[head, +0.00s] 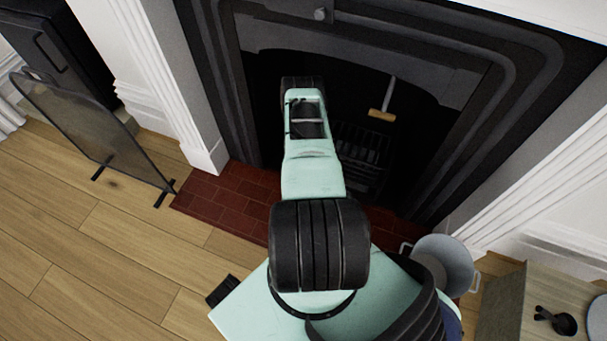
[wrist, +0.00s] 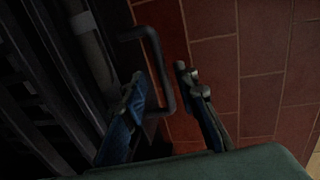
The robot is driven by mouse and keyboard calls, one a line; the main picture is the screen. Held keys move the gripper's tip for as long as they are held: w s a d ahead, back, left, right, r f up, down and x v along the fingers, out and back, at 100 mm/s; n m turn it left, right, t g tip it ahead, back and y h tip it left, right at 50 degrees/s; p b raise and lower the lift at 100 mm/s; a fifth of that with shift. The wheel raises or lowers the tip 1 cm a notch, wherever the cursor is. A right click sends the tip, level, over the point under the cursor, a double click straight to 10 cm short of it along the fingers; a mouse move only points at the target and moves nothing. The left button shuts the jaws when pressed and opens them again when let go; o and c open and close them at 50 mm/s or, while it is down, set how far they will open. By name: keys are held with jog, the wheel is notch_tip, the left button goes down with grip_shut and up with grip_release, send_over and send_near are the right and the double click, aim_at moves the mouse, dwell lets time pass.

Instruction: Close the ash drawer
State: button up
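In the wrist view my gripper (wrist: 160,76) is open over the red hearth tiles. The handle sticks out from a dark front at the left, which seems to be the ash drawer (wrist: 98,62). How far the drawer stands out is not clear. In the head view my arm reaches toward the fireplace and hides the gripper and drawer; the barred grate (head: 362,148) shows beside it.
Red hearth tiles (head: 222,199) lie before the black fireplace surround (head: 225,90). A mesh fire screen (head: 90,125) stands at the left. A grey bucket (head: 447,262) and a small wooden table (head: 510,305) are at the right. A wooden-ended tool (head: 381,114) shows in the firebox.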

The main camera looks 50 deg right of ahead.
notch_tip(320, 180, up, 11)
jog(key=a, duration=0.1)
jog(key=shift+s+a, duration=0.25)
jog(key=shift+a, duration=0.1)
dwell(0.6)
